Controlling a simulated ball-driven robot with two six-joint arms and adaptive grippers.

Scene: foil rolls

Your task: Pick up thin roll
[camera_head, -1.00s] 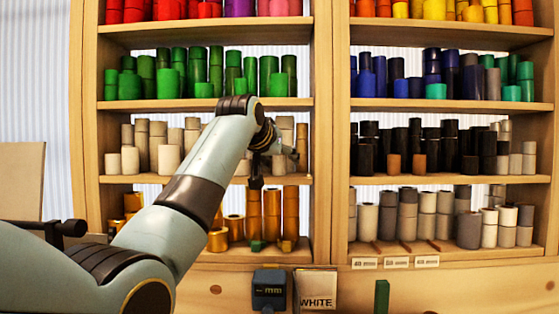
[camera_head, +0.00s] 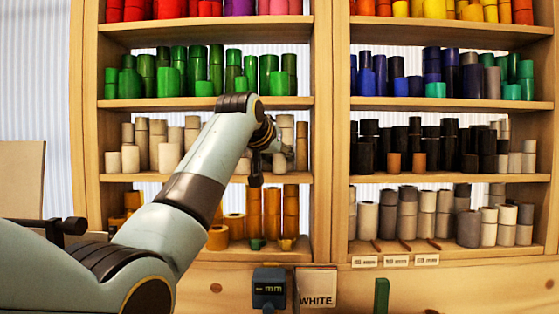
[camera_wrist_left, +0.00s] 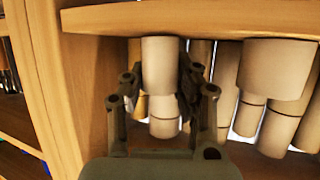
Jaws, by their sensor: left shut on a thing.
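A pale beige roll (camera_wrist_left: 160,66) stands between the fingers of my left gripper (camera_wrist_left: 163,76) in the left wrist view, and the gripper is shut on it. Its end is close to a wooden shelf board (camera_wrist_left: 200,18); I cannot tell whether they touch. In the head view my left gripper (camera_head: 284,154) is at the right end of the beige row on the left case's third shelf, and largely hides the roll it holds. My right gripper is out of view.
Other beige rolls (camera_wrist_left: 270,72) stand close beside the held roll. A wooden upright (camera_head: 325,140) is just right of the gripper. Gold rolls (camera_head: 272,212) stand on the shelf below. A box marked WHITE (camera_head: 317,287) is at the front.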

